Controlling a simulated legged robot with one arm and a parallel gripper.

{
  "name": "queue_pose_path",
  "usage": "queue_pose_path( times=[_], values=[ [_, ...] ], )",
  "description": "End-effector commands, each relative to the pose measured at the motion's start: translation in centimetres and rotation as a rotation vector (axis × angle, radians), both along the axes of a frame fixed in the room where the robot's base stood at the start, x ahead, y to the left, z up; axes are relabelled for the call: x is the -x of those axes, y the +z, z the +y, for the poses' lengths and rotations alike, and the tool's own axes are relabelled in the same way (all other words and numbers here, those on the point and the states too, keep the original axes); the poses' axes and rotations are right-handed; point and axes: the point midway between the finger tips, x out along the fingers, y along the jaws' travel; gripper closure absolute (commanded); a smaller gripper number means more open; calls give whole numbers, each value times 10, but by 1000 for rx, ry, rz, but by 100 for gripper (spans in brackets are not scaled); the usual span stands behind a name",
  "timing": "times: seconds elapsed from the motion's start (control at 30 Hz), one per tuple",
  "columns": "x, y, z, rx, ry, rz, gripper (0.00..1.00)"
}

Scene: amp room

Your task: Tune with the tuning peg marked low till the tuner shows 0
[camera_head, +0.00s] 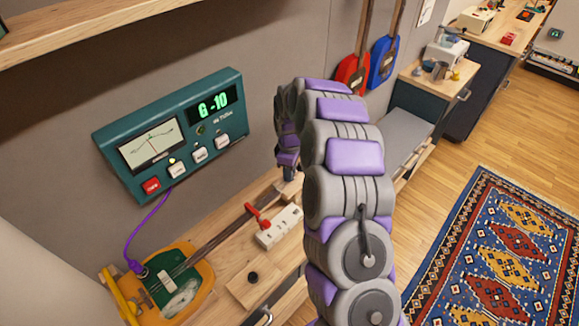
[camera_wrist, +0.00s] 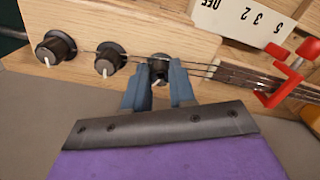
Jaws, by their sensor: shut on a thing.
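The teal tuner (camera_head: 170,130) on the wall reads "G -10" in green on its display (camera_head: 213,104). In the wrist view, three dark tuning pegs with pale pointer marks sit in a row on a wooden block: a left peg (camera_wrist: 55,48), a middle peg (camera_wrist: 109,60) and a right peg (camera_wrist: 158,66). My gripper (camera_wrist: 159,86) is shut on the right peg, one finger on each side. No "low" marking is readable on the pegs. The stringed instrument (camera_head: 180,284) lies on the bench, its neck running toward the pegs. In the head view my arm hides the pegs.
A red clamp (camera_wrist: 287,75) sits across the neck beside a white numbered block (camera_wrist: 240,18). A purple cable (camera_head: 143,222) links tuner and instrument. A wooden shelf (camera_head: 90,32) overhangs the bench (camera_head: 292,284). Open floor and a patterned rug (camera_head: 495,262) lie right.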

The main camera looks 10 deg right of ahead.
Motion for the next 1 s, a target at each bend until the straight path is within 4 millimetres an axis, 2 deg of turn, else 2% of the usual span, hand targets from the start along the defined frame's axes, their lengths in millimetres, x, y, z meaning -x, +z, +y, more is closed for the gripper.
queue_pose_path(
  times=[0.4,0.9,0.93,1.0],
  values=[
    [-2,2,0,0,-180,-6,100],
    [-2,2,0,0,-198,-7,100],
    [-2,2,0,0,-197,-7,73],
    [-1,2,0,-1,-197,-7,66]
  ],
)
